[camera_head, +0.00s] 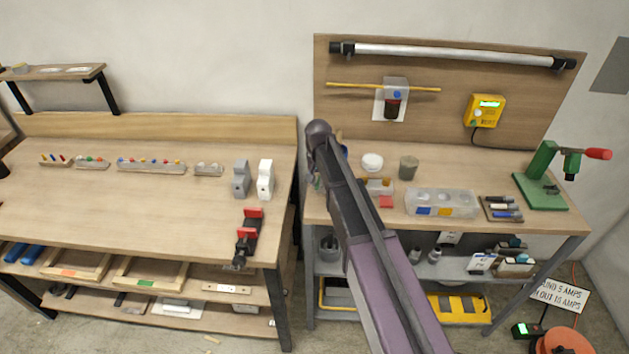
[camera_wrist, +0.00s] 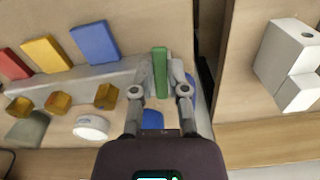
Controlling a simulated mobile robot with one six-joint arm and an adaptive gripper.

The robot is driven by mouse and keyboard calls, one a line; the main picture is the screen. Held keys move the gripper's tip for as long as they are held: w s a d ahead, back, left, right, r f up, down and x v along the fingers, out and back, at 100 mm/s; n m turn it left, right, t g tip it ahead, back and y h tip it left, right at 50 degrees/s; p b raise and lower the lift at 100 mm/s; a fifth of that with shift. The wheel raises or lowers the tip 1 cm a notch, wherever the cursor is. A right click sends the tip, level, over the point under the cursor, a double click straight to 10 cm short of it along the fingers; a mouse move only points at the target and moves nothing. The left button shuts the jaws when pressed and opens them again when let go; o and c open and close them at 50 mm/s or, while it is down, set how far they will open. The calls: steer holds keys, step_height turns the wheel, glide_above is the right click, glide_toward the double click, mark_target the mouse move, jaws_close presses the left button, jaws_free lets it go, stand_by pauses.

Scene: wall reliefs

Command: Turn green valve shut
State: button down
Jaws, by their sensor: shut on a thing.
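In the wrist view a narrow green bar (camera_wrist: 160,66), which looks like the handle of the green valve, stands between the fingertips of my gripper (camera_wrist: 161,84). The fingers are closed on it from both sides. The valve's body is mostly hidden by the fingers, so I cannot tell how far it is turned. In the head view my arm covers the left end of the right-hand bench (camera_head: 450,216), and the green valve and my fingertips are hidden behind it.
Close by in the wrist view are blue (camera_wrist: 95,43), yellow (camera_wrist: 46,53) and red (camera_wrist: 12,64) plates, small amber blocks (camera_wrist: 106,97) and a white round piece (camera_wrist: 91,127). White blocks (camera_wrist: 288,55) stand across a gap on the other bench. A green press (camera_head: 541,165) stands far right.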

steer(key=shift+s+d+n, duration=0.1)
steer(key=shift+d+n, duration=0.2)
steer(key=shift+n, duration=0.4)
steer(key=c, duration=0.6)
jaws_free()
steer(key=shift+c, duration=0.2)
steer(key=shift+a, duration=0.1)
